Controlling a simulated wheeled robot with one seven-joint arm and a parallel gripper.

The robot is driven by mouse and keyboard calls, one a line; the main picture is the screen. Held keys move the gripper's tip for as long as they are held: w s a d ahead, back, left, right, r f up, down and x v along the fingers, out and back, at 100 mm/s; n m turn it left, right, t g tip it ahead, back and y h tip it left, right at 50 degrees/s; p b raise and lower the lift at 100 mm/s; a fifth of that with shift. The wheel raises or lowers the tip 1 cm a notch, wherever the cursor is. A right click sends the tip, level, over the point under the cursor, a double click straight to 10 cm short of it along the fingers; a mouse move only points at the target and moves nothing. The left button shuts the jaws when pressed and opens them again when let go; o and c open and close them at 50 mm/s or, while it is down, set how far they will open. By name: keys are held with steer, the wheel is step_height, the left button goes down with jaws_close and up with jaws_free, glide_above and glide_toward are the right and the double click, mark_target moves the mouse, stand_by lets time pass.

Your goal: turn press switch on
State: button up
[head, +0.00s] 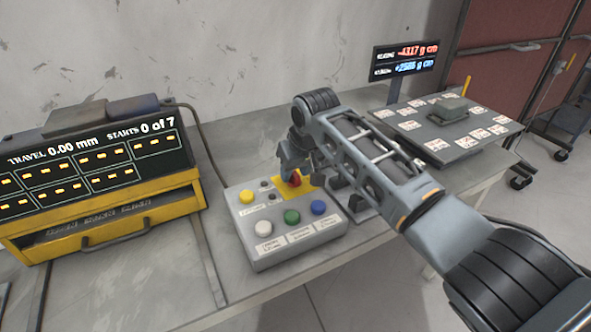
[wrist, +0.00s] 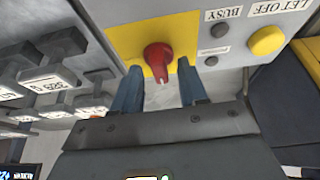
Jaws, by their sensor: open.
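A red rotary switch (head: 294,180) stands on a yellow plate at the back right of the grey control box (head: 290,255). In the wrist view the red knob (wrist: 158,56) shows large, with a pale notch on its near edge, in front of the yellow plate (wrist: 187,32). My gripper (head: 297,170) is at the switch in the head view and partly hides it. In the wrist view my gripper (wrist: 160,88) is open, with one blue finger on each side of the knob's near part. I cannot tell whether either finger touches it.
The box also has a yellow button (head: 246,196), white button (head: 263,229), green button (head: 291,216) and blue button (head: 318,207). A yellow-framed display unit (head: 105,205) stands left, reading 0.00 mm. A labelled board (head: 465,143) is at right, behind my arm.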

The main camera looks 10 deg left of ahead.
jaws_close()
